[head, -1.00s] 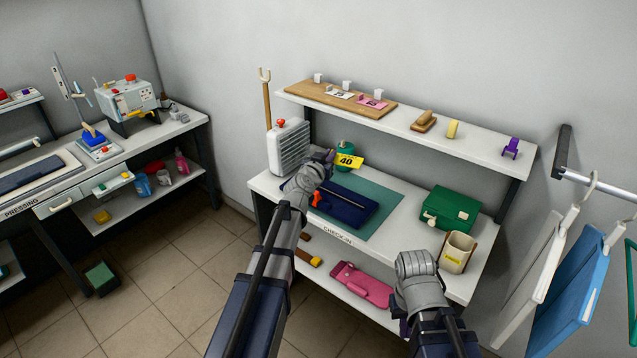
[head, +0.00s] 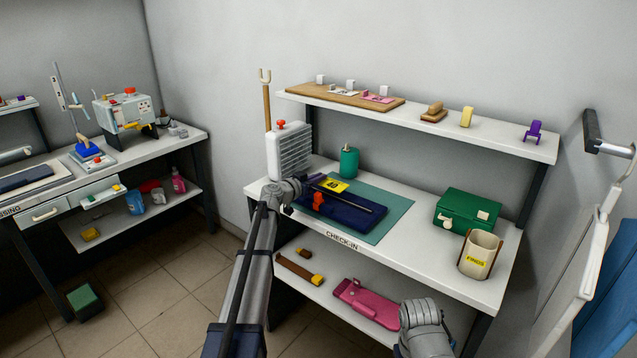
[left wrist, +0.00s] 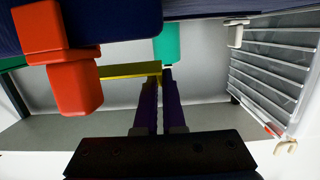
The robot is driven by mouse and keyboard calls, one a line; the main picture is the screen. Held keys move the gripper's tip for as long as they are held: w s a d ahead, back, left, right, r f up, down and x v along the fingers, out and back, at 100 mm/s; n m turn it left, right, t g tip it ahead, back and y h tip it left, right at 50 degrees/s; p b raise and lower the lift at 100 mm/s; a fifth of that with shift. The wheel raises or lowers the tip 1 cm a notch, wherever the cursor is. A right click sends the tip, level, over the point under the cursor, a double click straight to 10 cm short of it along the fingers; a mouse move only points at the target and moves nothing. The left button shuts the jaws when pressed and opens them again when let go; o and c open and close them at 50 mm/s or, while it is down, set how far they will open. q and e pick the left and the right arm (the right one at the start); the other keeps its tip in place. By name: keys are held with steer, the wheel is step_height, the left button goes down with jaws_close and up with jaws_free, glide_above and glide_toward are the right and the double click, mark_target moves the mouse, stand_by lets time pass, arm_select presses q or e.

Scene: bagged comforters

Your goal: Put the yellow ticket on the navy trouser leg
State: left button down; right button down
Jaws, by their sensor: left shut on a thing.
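The yellow ticket (head: 334,184) is at the far left end of the folded navy trousers (head: 345,212), which lie on a teal mat (head: 393,216). My left gripper (head: 316,181) is shut on the ticket. In the left wrist view, which looks upside down, the purple fingertips (left wrist: 165,77) meet the ticket (left wrist: 122,71), seen nearly edge-on. There a gap shows between it and the navy cloth (left wrist: 115,18). A red clip-like piece (head: 318,200) is at the cloth's left edge. My right wrist shows at the bottom right; its fingers are out of sight.
A teal bottle (head: 349,162) stands just behind the ticket. A white slatted unit (head: 290,152) stands to the left. A green case (head: 468,212) and a cream bin (head: 480,254) are on the right. An upper shelf (head: 500,140) overhangs the back.

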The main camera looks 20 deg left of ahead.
mark_target(309, 197)
arm_select(q)
steer(key=shift+f, duration=0.1)
steer(key=shift+f+b, duration=1.8)
steer(key=shift+b, duration=0.1)
steer(key=shift+f+b, duration=0.55)
steer(key=shift+c, duration=1.5)
jaws_free()
steer(key=shift+s+r, duration=0.1)
steer(key=shift+s+a+r+p, duration=0.25)
steer(key=shift+s+r+p, duration=0.2)
steer(key=shift+s, duration=0.3)
steer(key=shift+s+a+r+p, duration=0.25)
steer(key=shift+s+r+p, duration=0.2)
steer(key=shift+s, duration=0.3)
steer(key=shift+s+a+r+p, duration=0.25)
steer(key=shift+s+r+p, duration=0.2)
steer(key=shift+s, duration=0.3)
steer(key=shift+s, duration=0.1)
